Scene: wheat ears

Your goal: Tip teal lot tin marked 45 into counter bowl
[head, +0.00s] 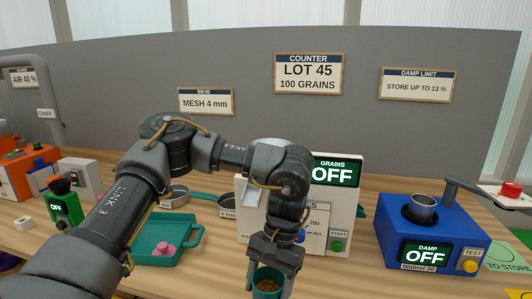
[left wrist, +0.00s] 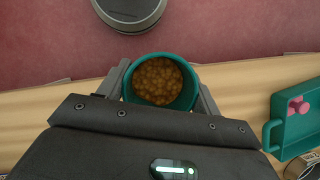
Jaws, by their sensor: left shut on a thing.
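My left gripper (head: 272,268) is shut on a teal tin (head: 268,283), which it holds upright in front of the grain counter. In the left wrist view the same tin (left wrist: 191,92) sits between the fingers (left wrist: 160,90) and is filled with brown grains. Its number is not readable in either view. The white counter (head: 345,205) stands behind my left arm, with its GRAINS display reading OFF and a green START button. My arm covers part of the counter, and I cannot make out its bowl. My right gripper is not in view.
A teal tray (head: 150,258) with a pink-handled thing (head: 163,248) lies left of the tin. Sieves (head: 176,194) lie behind it. A blue damp meter (head: 430,237) with a metal cup stands to the right. The bench (head: 345,275) is bare between the tin and the meter.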

